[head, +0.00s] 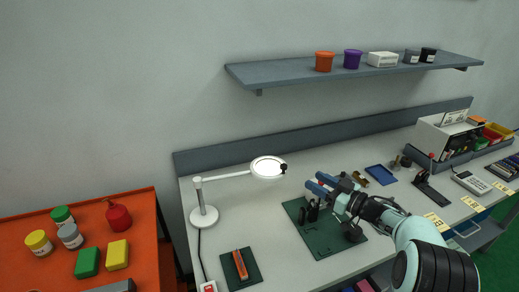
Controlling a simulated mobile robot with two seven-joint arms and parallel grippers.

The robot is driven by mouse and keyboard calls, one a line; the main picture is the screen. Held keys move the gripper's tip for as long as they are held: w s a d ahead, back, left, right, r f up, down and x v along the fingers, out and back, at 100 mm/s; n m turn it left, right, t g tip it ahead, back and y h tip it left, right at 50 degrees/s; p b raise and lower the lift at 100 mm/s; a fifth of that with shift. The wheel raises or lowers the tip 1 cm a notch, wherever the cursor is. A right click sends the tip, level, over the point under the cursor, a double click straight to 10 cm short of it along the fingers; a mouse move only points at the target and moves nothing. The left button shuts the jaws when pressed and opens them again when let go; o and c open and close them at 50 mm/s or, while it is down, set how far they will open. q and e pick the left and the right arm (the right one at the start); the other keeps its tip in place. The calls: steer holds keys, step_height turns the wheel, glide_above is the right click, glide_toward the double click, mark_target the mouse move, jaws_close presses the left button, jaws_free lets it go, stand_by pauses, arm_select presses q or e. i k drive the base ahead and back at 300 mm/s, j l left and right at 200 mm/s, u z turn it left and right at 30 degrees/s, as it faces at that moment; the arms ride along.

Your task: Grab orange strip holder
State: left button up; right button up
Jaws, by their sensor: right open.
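A narrow orange strip holder (240,264) lies on a small dark green mat (252,281) near the front left of the grey workbench. My left gripper is not in view.
A white lamp (205,216) with a ring head stands at the bench's left. A blue tray (380,175), a calculator (470,181) and a box of supplies lie to the right. An orange table (60,275) with colored containers stands at left. A shelf (290,72) hangs above.

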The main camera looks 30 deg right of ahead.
mark_target(242, 270)
steer(key=k+l, duration=0.15)
steer(key=k, duration=0.35)
steer(key=k+l, duration=0.2)
steer(key=k, duration=0.25)
